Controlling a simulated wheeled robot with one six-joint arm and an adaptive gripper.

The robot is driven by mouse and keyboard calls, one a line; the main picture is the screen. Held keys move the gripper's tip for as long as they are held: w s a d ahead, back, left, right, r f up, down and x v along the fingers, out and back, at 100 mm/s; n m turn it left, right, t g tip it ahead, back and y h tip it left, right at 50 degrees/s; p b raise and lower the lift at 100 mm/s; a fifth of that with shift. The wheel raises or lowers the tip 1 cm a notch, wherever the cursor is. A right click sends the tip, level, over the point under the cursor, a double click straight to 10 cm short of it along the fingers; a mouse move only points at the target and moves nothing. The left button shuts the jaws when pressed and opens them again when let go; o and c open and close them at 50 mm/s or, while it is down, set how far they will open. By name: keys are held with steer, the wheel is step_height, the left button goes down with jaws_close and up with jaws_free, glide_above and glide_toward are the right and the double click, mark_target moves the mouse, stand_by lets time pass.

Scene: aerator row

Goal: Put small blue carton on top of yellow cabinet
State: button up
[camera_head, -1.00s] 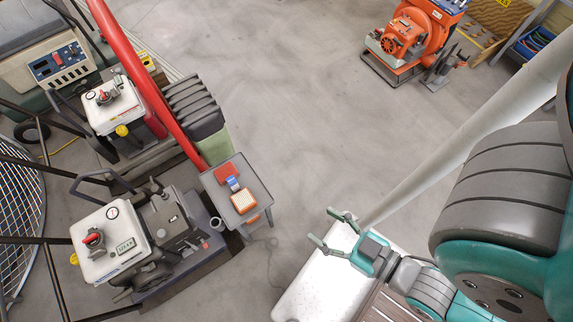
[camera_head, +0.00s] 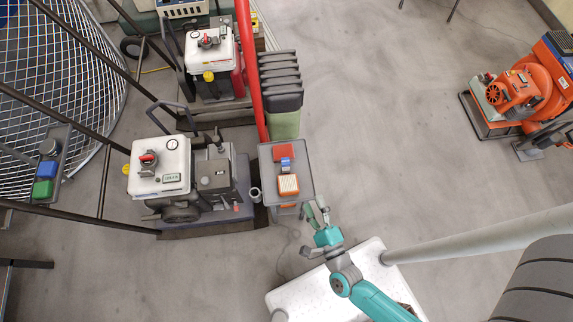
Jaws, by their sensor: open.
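A small blue carton-like item (camera_head: 286,162) lies on a grey cart top (camera_head: 303,177), between a red box and an orange box with a pale top. Another blue block (camera_head: 47,169) sits on a dark grey tray at the far left, so I cannot tell for sure which is the carton. No yellow cabinet shows clearly; only a small yellow thing (camera_head: 255,21) is partly visible at the top, behind the red pipe. My gripper (camera_head: 317,211) is open and empty, close to the cart's lower right corner. I cannot tell its height above the cart.
The red box (camera_head: 283,152) and orange box (camera_head: 288,186) crowd the blue item. White-topped machines (camera_head: 160,166) stand left of the cart. A red pipe (camera_head: 246,70) runs down beside the green bin (camera_head: 285,122). Orange machinery (camera_head: 525,92) stands at right. The middle floor is clear.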

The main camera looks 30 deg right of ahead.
mark_target(286, 166)
steer(key=w+a+f+m+h, duration=0.1)
steer(key=w+f+m, duration=0.2)
steer(key=m, duration=0.2)
steer(key=w+a+f+m+h, duration=0.1)
steer(key=w+f+m, duration=0.2)
steer(key=w+m, duration=0.1)
steer(key=w+a+f+m+g+h, duration=0.1)
steer(key=w+f+m+h, duration=0.1)
steer(key=w+f+m, duration=0.2)
steer(key=shift+a+m, duration=0.15)
steer(key=shift+m, duration=0.95)
steer(key=shift+x, duration=2.7)
steer(key=shift+d+x, duration=0.15)
steer(key=shift+x, duration=1.2)
steer(key=shift+d+x, duration=0.15)
steer(key=shift+x, duration=1.2)
steer(key=shift+s+f, duration=0.15)
jaws_close()
